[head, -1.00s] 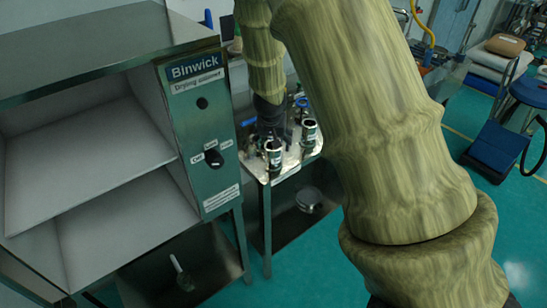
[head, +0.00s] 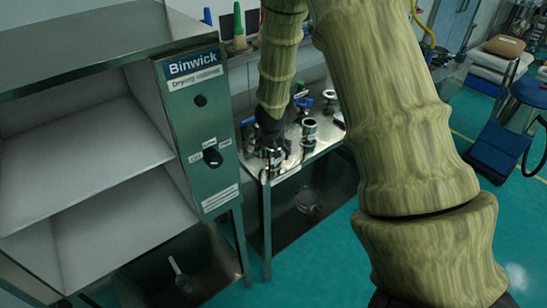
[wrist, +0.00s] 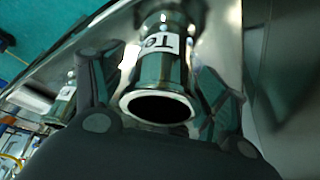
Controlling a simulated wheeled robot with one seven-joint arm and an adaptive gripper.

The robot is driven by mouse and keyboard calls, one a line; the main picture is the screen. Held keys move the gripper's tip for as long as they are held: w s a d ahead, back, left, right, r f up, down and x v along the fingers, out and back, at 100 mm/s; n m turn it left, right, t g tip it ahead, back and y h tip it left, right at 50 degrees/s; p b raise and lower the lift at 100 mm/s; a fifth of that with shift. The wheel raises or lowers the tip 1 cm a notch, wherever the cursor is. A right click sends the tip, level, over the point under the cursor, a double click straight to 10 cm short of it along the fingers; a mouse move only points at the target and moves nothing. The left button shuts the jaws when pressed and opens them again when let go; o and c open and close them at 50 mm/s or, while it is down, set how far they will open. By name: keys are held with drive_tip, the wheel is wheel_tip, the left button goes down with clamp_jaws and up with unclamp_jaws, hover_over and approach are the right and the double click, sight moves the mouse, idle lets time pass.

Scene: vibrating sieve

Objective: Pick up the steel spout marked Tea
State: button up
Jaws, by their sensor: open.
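The steel spout marked with a label beginning "Te" (wrist: 160,72) stands between my fingers in the wrist view, its round open mouth toward the camera. The rest of the label is hidden. My gripper (wrist: 160,90) is open, with one finger on each side of the spout; I cannot tell whether either touches it. In the head view my gripper (head: 271,150) reaches down over the front left corner of the steel table (head: 318,152), largely hiding this spout.
A second labelled steel spout (head: 309,131) stands to the right, and fittings with blue parts (head: 330,97) stand behind. The Binwick drying cabinet (head: 205,130) rises close on the left. Another labelled spout (wrist: 62,105) shows at the wrist view's left.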

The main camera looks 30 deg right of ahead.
drive_tip(key=shift+w+d+f, duration=0.15)
drive_tip(key=shift+f, duration=0.45)
drive_tip(key=c, duration=1.3)
drive_tip(key=shift+r, duration=0.1)
